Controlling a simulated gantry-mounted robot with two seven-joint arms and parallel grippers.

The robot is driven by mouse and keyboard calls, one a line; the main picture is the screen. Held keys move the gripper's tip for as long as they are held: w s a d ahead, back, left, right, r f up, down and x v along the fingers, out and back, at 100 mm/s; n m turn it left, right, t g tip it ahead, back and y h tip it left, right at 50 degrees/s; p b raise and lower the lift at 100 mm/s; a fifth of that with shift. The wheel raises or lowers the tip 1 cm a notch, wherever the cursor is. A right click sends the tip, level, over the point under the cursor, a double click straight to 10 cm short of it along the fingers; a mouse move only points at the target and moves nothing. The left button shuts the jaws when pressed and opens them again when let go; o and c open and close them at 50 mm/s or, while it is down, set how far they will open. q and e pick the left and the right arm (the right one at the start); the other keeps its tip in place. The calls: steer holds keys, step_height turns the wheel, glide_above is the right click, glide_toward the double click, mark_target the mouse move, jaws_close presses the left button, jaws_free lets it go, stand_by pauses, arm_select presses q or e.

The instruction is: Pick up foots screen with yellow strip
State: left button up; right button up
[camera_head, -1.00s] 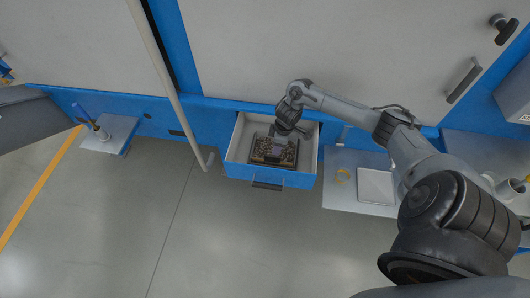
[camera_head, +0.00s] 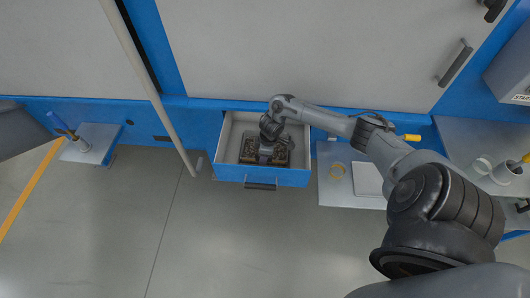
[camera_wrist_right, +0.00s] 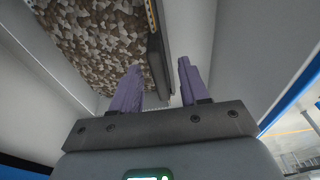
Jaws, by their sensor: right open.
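The screen (camera_head: 247,157) is a dark-framed tray filled with brown, flake-like material, lying in the open drawer (camera_head: 293,178). It also shows in the right wrist view (camera_wrist_right: 95,40), at upper left. A thin yellow strip (camera_wrist_right: 151,14) runs along its frame edge there. My right gripper (camera_head: 266,154) points down into the drawer, over the screen, and hides part of it. In the wrist view its two purple fingers (camera_wrist_right: 158,72) are apart and empty. The frame edge appears between them; I cannot tell the depth. My left gripper is out of view.
White drawer walls surround the screen, with bare drawer floor to its right. A pale pole (camera_head: 150,85) stands left of the drawer. The floor in front is clear.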

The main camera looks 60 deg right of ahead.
step_height(320, 180, down, 3)
steer(key=shift+w+a+b, duration=0.1)
steer(key=shift+w+b, duration=0.05)
steer(key=shift+b, duration=0.3)
steer(key=shift+c, duration=0.4)
jaws_close()
steer(key=shift+r, duration=0.1)
